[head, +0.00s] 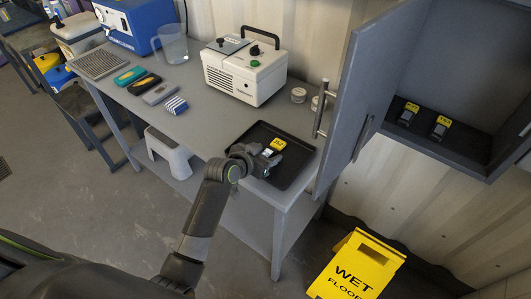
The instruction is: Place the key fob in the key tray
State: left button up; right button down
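A key fob with a yellow top (278,144) and a small pale patch on its dark body is at the black key tray (294,173), on the right end of the grey bench. My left gripper (268,154) is over the tray's left part, right at the fob. The fob's body appears between the fingers, partly hidden by them. I cannot tell whether the fingers grip it or whether it rests on the tray floor. My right gripper is not in view.
A white machine (245,72) stands behind the tray. A yellow wet-floor sign (357,268) stands on the floor.

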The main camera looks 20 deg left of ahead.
pick_arm(q)
jog(key=shift+r, duration=0.3)
jog(key=shift+s+a, duration=0.15)
jog(key=shift+s, duration=0.1)
jog(key=v, duration=1.1)
jog(key=shift+s+b, duration=0.2)
jog(key=shift+b, duration=0.2)
